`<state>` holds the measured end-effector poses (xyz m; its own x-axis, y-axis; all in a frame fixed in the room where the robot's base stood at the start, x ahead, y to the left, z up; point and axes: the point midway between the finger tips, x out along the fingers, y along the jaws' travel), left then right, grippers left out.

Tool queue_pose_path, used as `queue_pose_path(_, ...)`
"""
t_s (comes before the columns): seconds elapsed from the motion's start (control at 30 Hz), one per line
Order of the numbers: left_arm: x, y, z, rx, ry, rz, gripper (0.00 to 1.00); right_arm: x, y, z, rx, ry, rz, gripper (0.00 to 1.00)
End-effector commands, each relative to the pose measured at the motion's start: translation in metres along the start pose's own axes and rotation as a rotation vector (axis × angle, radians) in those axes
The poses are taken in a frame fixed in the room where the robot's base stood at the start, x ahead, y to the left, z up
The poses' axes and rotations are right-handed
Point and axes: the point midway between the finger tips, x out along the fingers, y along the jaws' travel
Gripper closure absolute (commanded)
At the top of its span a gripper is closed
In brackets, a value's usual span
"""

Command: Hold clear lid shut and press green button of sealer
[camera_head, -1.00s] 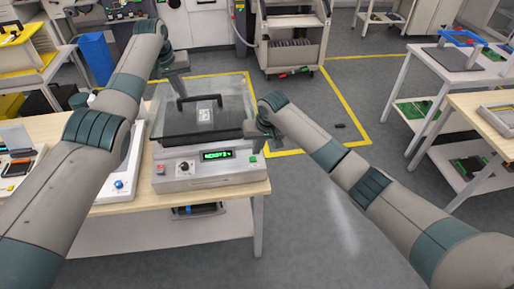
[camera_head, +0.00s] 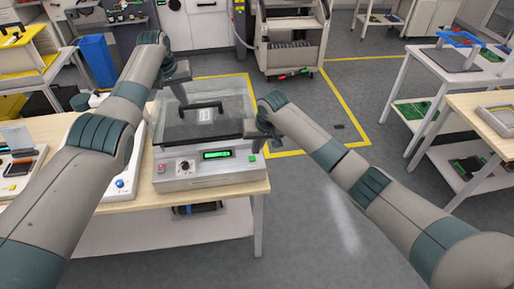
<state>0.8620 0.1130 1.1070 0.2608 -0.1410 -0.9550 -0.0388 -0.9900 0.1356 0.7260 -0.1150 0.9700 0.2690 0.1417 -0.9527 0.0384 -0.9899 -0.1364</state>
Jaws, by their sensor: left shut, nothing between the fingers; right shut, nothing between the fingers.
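The sealer (camera_head: 215,181) stands on the wooden table, a grey box with a lit green display (camera_head: 216,154). Its clear lid (camera_head: 228,98) carries a black handle (camera_head: 203,107) and looks lowered onto the body; I cannot tell whether it is fully closed. The green button (camera_head: 252,158) is at the front right. My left gripper (camera_head: 180,100) is shut and empty at the lid's left side; contact is unclear. My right gripper (camera_head: 268,143) is shut and empty just above and right of the green button, apart from it in the picture.
A red button (camera_head: 161,169) and a black knob (camera_head: 185,166) sit on the sealer's front left. A device with a blue knob (camera_head: 120,183) stands left of it. A trolley (camera_head: 291,40) stands behind. Open floor lies to the right.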

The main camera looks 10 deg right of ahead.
Motion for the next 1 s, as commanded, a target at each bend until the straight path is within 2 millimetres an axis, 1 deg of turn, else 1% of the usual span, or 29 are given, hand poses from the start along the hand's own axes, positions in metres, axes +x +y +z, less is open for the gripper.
queue_pose_path(0.03,0.003,-0.002,-0.002,0.000,0.012,-0.001,1.00,0.001,0.000,0.000,0.000,0.000,0.000,1.00)
queue_pose_path(0.37,0.007,-0.002,0.000,-0.001,0.009,0.000,1.00,0.001,0.000,0.000,0.000,0.000,0.000,1.00)
queue_pose_path(0.87,0.026,-0.004,0.006,0.000,0.003,0.001,1.00,0.000,0.000,0.000,0.000,0.000,0.000,1.00)
queue_pose_path(1.0,0.027,-0.004,0.007,0.000,0.003,0.001,1.00,0.000,0.000,0.000,0.000,0.000,0.000,1.00)
